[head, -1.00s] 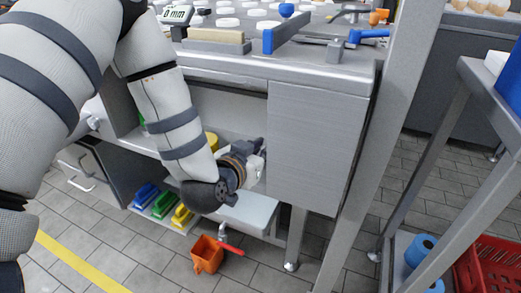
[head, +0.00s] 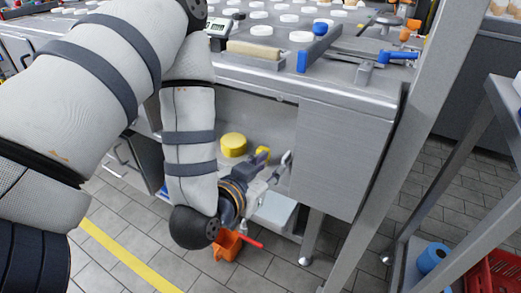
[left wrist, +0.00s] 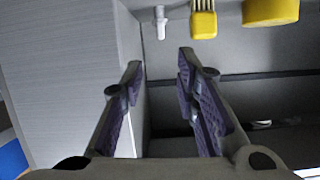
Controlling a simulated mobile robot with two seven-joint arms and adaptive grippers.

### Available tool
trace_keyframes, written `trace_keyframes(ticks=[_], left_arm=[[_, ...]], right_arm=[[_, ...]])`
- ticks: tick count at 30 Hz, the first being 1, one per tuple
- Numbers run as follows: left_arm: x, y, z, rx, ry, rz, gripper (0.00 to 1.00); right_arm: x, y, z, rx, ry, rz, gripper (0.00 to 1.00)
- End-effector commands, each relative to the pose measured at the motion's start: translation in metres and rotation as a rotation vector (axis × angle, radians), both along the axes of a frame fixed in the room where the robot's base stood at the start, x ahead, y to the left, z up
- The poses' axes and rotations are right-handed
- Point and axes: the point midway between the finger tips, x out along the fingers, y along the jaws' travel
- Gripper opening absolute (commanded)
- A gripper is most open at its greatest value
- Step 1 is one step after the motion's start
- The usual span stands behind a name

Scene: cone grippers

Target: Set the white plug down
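The white plug (left wrist: 160,22) stands on the shelf inside the bench's lower bay, beside the grey side panel. In the head view the small white shape next to the panel (head: 286,158) appears to be the plug. My left gripper (left wrist: 160,66) is open, with its purple-padded fingers apart and nothing between them. The plug is beyond the fingertips, apart from them. In the head view my left gripper (head: 272,180) is at the mouth of the bay, partly hidden by its own wrist. My right gripper is not in view.
A yellow brush (left wrist: 203,22) and a yellow round block (left wrist: 270,12) are close by the plug on the shelf. The grey panel (head: 340,155) closes the bay's right side. An orange bin (head: 227,246) is on the floor below. The benchtop above holds several white discs.

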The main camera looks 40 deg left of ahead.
Motion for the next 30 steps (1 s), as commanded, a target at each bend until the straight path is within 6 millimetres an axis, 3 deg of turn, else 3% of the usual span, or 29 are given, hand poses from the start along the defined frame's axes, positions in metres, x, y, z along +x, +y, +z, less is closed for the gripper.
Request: trace_keyframes(ticks=[3,11,14,17,18,20,21,24,25,27,30], left_arm=[[-0.01,-0.003,0.009,-0.001,-0.004,-0.001,0.28],[-0.018,-0.005,0.005,-0.003,0.002,-0.001,0.28],[-0.034,-0.015,-0.028,-0.029,0.119,-0.034,0.28],[-0.095,-0.04,-0.107,-0.103,0.446,-0.096,0.28],[-0.134,-0.05,-0.14,-0.138,0.611,-0.116,0.28],[-0.199,-0.062,-0.177,-0.182,0.855,-0.128,0.28],[-0.243,-0.068,-0.193,-0.205,1.01,-0.128,0.28],[-0.343,-0.074,-0.208,-0.239,1.344,-0.103,0.28],[-0.367,-0.075,-0.208,-0.244,1.424,-0.093,0.28],[-0.409,-0.075,-0.203,-0.248,1.567,-0.071,0.28],[-0.438,-0.075,-0.196,-0.248,1.67,-0.052,0.28]], right_arm=[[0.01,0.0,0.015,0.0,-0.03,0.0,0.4],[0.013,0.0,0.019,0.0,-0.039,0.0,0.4],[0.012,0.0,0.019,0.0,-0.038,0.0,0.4],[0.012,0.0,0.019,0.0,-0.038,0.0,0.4],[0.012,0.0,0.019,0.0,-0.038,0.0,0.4],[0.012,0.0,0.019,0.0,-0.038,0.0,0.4],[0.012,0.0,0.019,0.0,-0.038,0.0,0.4],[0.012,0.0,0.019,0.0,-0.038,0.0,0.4],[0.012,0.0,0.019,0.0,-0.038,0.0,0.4],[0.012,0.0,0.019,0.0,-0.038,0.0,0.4],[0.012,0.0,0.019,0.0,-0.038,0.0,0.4]])
